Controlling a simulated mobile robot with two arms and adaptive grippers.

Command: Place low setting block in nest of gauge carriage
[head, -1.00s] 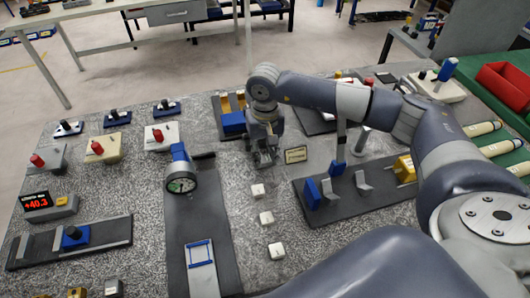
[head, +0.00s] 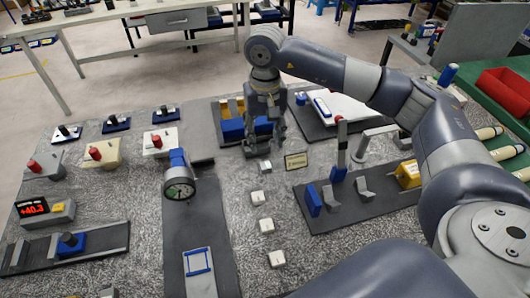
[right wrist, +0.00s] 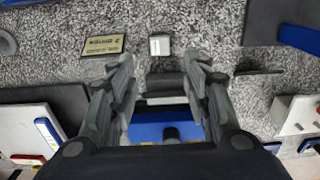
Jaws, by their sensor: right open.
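Several small white blocks stand in a row: the farthest block (head: 265,167), then others at the middle (head: 258,198), (head: 267,226) and the near end (head: 277,259). I cannot tell which is the low one. The farthest also shows in the right wrist view (right wrist: 160,44), just beyond my fingertips. My right gripper (head: 257,149) is open and empty behind that block. A blue-edged frame (head: 198,262), perhaps the carriage nest, lies on a dark track (head: 185,228). Behind it is a dial gauge (head: 179,189) with a blue body. My left gripper is out of view.
A label plate (head: 297,161) lies right of the farthest block. A blue and yellow rack (head: 231,128) is beside and behind the gripper. A dark fixture base (head: 350,210) with upright parts stands at right. A red digital readout (head: 34,208) stands at left.

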